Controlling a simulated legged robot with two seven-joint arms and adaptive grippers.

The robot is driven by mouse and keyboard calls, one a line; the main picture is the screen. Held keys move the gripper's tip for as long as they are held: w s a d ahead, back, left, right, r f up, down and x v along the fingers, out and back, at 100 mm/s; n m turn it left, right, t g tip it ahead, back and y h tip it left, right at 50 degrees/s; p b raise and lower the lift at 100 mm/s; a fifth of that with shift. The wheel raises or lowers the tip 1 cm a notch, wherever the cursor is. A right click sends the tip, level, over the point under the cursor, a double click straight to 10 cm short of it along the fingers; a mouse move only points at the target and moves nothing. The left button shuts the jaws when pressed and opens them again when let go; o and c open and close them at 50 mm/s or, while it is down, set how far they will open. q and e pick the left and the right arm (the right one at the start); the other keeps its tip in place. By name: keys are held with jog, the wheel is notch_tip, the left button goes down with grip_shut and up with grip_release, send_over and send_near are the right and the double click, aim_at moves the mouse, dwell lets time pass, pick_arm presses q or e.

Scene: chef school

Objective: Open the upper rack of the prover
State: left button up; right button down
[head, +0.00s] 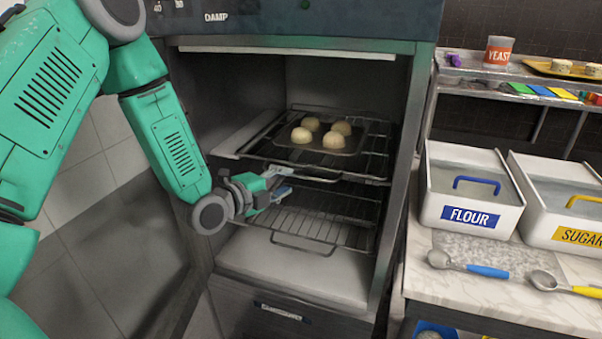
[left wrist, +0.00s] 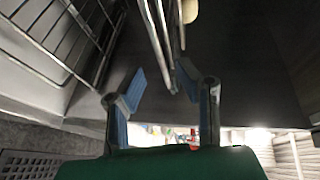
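The prover (head: 404,150) is an open-fronted cabinet with two wire racks inside. The upper rack (head: 377,152) holds a dark tray (head: 322,146) with several pale dough balls. The lower rack (head: 335,209) is empty. My left gripper (head: 285,180) is at the front of the upper rack, left of its middle and close to its front bar. In the left wrist view its blue fingers (left wrist: 161,84) are spread apart, with rack bars (left wrist: 160,38) running just beyond and between the tips. I see no firm contact. My right gripper is out of view.
A counter at the right holds a flour bin (head: 470,190), a sugar bin (head: 565,200) and scoops (head: 470,265). A shelf above carries a yeast can (head: 498,52). The prover's side walls stand close on both sides of the racks.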

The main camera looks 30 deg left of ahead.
aim_at(298, 176)
pick_arm(q)
jog(key=w, duration=0.1)
jog(key=w+f, duration=0.1)
jog(key=w, duration=0.2)
jog(key=shift+w+a+f+p, duration=0.15)
jog(key=shift+w+a+p, duration=0.15)
jog(key=shift+w, duration=0.1)
jog(key=shift+w+d, duration=0.3)
jog(key=shift+d, duration=0.6)
grip_shut()
jog(key=shift+a, duration=0.4)
